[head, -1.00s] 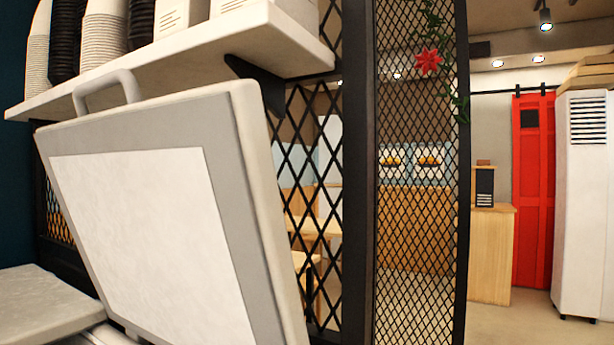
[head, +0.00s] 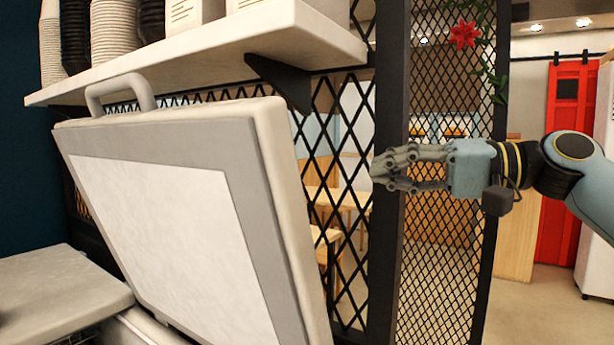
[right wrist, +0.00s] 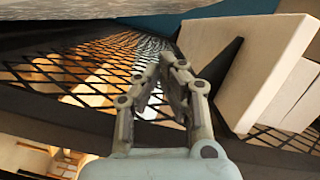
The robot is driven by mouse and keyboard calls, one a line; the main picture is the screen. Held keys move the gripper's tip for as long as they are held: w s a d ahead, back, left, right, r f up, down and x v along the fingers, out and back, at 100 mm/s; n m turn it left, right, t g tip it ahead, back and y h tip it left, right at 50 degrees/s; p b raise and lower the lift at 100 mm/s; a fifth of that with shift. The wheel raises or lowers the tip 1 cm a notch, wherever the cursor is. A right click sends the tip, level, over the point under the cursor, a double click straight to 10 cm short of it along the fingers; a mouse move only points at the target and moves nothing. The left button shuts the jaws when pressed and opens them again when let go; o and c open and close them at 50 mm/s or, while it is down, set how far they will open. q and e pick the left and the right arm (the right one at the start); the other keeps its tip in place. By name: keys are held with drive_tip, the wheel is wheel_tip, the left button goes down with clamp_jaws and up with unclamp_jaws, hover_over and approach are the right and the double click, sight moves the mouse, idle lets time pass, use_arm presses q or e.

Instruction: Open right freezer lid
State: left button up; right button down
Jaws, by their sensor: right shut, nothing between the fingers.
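The right freezer lid (head: 190,200) stands raised and tilted back in the head view, its pale inner panel facing me. Its grey loop handle (head: 120,92) shows at the top edge, just under the shelf. My right gripper (head: 378,171) is to the right of the lid, apart from it, shut and empty in front of the black mesh partition. My left gripper is not in view.
A white shelf (head: 215,55) with stacked cups and boxes hangs above the lid. A black mesh partition (head: 455,200) stands behind my right gripper. The other grey freezer lid (head: 60,290) lies flat at lower left. A red door (head: 572,150) is far right.

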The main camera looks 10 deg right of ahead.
drive_tip(key=w+a+f+p, duration=0.2)
drive_tip(key=a+p, duration=0.3)
drive_tip(key=a, duration=0.6)
drive_tip(key=shift+w, duration=0.25)
drive_tip(key=shift+a, duration=0.1)
